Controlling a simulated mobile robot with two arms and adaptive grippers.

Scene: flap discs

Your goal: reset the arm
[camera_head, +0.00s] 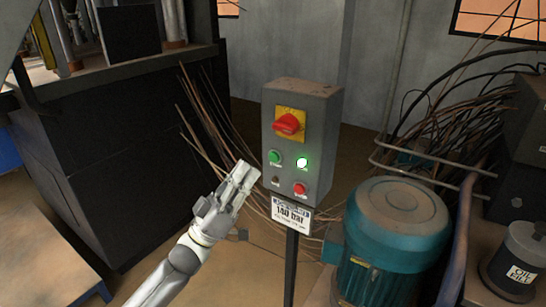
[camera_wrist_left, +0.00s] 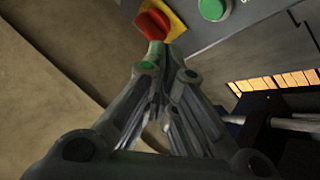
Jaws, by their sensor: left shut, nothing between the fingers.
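My left gripper (camera_head: 246,176) comes in from the lower left in the head view, with its fingers together and nothing between them. Its tips are just left of the grey control box (camera_head: 317,120); I cannot tell whether they touch it. The box has a red rotary knob (camera_head: 287,123) on a yellow plate, a green button (camera_head: 274,156), a bright green light (camera_head: 302,162) and a red button (camera_head: 299,188). In the left wrist view the red knob (camera_wrist_left: 152,24) and a green button (camera_wrist_left: 213,9) lie beyond the finger tips (camera_wrist_left: 165,70). My right gripper is not in view.
The box stands on a thin post with a white label (camera_head: 291,214) below it. A teal motor (camera_head: 395,240) stands close on the right, with pipes and cables behind. A dark machine (camera_head: 130,150) fills the left. Thin rods (camera_head: 205,115) lean behind my gripper.

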